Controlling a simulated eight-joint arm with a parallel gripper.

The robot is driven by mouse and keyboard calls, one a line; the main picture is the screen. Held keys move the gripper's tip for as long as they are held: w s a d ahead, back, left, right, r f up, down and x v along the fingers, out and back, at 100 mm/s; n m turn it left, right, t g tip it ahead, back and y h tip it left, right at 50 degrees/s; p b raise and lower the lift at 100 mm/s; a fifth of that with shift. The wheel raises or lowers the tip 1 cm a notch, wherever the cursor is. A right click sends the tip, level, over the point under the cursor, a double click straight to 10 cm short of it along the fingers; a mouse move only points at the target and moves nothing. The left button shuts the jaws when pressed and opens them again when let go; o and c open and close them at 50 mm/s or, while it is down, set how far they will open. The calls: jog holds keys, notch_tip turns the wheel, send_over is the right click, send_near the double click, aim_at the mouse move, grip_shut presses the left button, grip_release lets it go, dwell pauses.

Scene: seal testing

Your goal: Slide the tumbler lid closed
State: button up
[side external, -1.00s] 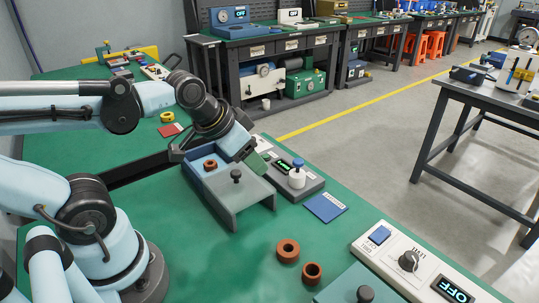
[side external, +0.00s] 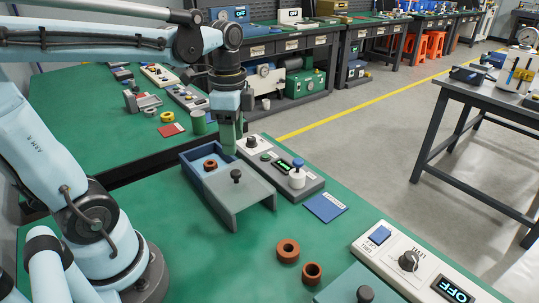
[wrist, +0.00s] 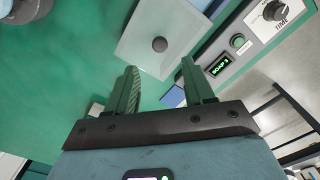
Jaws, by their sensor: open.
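The tumbler is a blue open-topped box (side external: 187,166) on the green table in the side external view. A brown ring (side external: 210,165) shows inside its uncovered far-left part. The grey lid (side external: 245,196) with a dark knob (side external: 236,175) lies toward the near right, leaving that part open. In the wrist view, the lid (wrist: 140,40) and its knob (wrist: 159,44) are beyond my fingertips. My gripper (side external: 228,140) points down at the box's far side, its green fingers apart and empty in the wrist view (wrist: 160,72). Contact with the box cannot be told.
A blue card (side external: 325,207) and two brown rings (side external: 288,250) lie nearer. A timer panel (side external: 410,262) is at the near right. Green table between them is clear.

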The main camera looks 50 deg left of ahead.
aim_at(236, 172)
jog(key=shift+f, duration=4.1)
grip_shut()
